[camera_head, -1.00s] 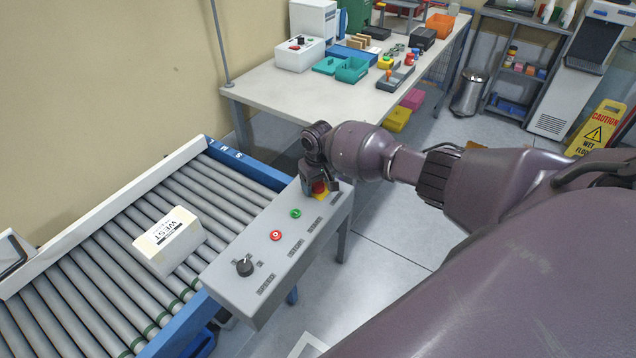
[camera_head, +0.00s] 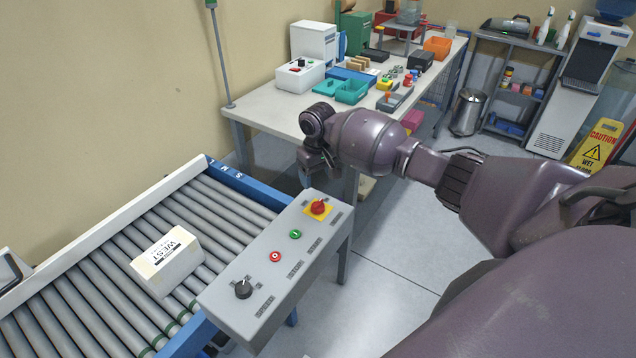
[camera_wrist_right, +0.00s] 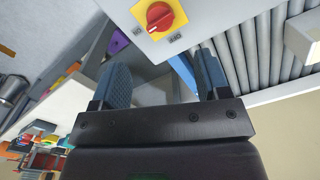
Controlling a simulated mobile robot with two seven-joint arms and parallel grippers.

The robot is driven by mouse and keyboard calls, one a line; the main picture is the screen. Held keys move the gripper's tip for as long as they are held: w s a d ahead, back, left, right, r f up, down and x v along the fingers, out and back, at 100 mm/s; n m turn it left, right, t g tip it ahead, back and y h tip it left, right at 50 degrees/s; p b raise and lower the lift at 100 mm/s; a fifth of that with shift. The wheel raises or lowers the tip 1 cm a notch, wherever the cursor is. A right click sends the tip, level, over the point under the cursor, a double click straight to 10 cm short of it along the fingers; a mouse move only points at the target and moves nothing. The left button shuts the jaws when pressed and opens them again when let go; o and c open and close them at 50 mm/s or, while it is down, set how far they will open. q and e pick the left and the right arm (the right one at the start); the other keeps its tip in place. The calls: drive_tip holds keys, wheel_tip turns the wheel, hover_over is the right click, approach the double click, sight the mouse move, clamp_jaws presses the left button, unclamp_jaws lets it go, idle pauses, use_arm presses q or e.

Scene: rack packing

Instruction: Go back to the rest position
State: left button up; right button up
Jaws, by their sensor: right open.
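My right gripper (camera_head: 318,172) is raised above and behind the far end of the grey control panel (camera_head: 262,285), apart from it. In the right wrist view its two blue-padded fingers (camera_wrist_right: 163,82) are spread with nothing between them. The panel's red rotary knob on a yellow plate (camera_head: 318,208) is uncovered, and it also shows beyond the fingers in the right wrist view (camera_wrist_right: 159,16). My left gripper is in neither view.
A white box marked WEST (camera_head: 167,262) lies on the roller conveyor (camera_head: 100,302) at left. A workbench (camera_head: 268,104) with bins and devices stands behind my right arm. A yellow caution sign (camera_head: 597,146) stands at right. Grey floor (camera_head: 400,255) is clear beside the panel.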

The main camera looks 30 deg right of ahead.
idle(0.6)
drive_tip(key=w+a+r+n+t, duration=0.2)
drive_tip(key=w+r+t, duration=0.1)
drive_tip(key=w+t, duration=0.25)
drive_tip(key=w+a+r+n+t+y, duration=0.1)
drive_tip(key=a+n+t+y, duration=0.15)
drive_tip(key=a+t, duration=0.4)
drive_tip(key=s+a+f+t, duration=0.1)
drive_tip(key=s+f, duration=0.1)
drive_tip(key=s, duration=0.4)
drive_tip(key=s+a+f+b, duration=0.1)
drive_tip(key=s+a+f, duration=0.1)
drive_tip(key=s, duration=0.4)
drive_tip(key=s+a+f+t, duration=0.1)
drive_tip(key=s+f, duration=0.3)
drive_tip(key=s, duration=0.3)
drive_tip(key=shift+a+t+b, duration=0.3)
drive_tip(key=shift+a+b, duration=0.05)
drive_tip(key=s+d+f+m+g+h, duration=0.1)
drive_tip(key=s+f, duration=0.4)
drive_tip(key=s, duration=0.3)
drive_tip(key=s+d+f+m+g+h, duration=0.1)
drive_tip(key=s+f+m+g, duration=0.1)
drive_tip(key=s+f, duration=0.3)
drive_tip(key=s, duration=0.4)
drive_tip(key=shift+d+f+h+b, duration=0.35)
drive_tip(key=shift+d+b, duration=0.05)
